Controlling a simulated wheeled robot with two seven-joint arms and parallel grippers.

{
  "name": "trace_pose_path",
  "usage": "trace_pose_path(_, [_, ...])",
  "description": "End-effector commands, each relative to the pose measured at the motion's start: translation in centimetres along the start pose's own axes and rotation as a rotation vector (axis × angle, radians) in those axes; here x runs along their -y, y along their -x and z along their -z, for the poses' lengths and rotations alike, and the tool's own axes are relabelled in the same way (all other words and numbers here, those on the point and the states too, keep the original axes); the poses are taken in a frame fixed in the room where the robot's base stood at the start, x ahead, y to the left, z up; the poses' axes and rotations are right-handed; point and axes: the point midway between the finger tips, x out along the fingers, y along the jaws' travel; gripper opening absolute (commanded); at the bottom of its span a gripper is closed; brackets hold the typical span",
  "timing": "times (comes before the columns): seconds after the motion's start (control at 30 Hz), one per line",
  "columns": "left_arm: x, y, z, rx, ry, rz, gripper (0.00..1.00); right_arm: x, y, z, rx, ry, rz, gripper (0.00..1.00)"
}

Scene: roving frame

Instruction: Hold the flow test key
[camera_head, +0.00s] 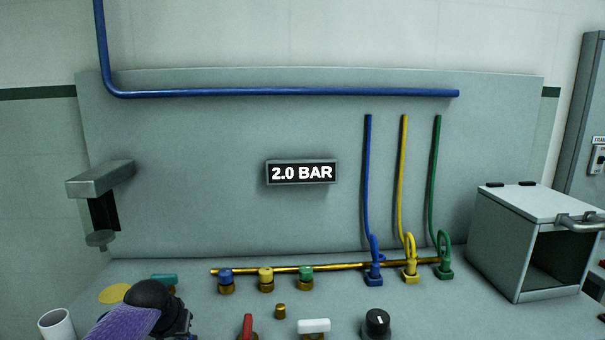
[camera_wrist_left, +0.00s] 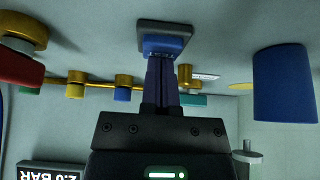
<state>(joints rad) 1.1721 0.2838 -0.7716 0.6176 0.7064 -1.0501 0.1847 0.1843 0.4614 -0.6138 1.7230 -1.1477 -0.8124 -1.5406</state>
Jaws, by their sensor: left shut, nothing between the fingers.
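My left gripper (camera_head: 178,322) is at the lower left in the head view, over the front of the bench; its tips are hard to make out there. In the left wrist view, which is upside down, the gripper's fingers (camera_wrist_left: 163,62) are shut together with nothing between them. They point at a blue block on a dark grey base (camera_wrist_left: 165,42), which looks like the flow test key. The fingertips are at its face; I cannot tell whether they touch or press it. In the head view that block is hidden. My right gripper is not in view.
A display (camera_head: 302,172) reads 2.0 BAR. A brass pipe (camera_head: 335,267) with coloured valves runs behind. A red lever (camera_head: 247,325), brass fitting (camera_head: 280,311), white-topped part (camera_head: 314,326) and black knob (camera_head: 376,323) stand right of my gripper; a white cup (camera_head: 57,325) is left.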

Motion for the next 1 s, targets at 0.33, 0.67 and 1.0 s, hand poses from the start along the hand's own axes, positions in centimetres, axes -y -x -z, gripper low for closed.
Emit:
trace_pose_path(0.33, [0.0, 3.0, 1.6, -0.001, 0.001, -0.001, 0.0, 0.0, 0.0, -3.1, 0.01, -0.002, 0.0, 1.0])
trace_pose_path(0.67, [0.0, 5.3, 2.9, -0.002, 0.0, 0.0, 0.0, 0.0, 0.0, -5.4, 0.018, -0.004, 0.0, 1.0])
trace_pose_path(1.0, [0.0, 5.8, 3.0, -0.001, 0.0, -0.001, 0.0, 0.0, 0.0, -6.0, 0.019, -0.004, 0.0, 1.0])
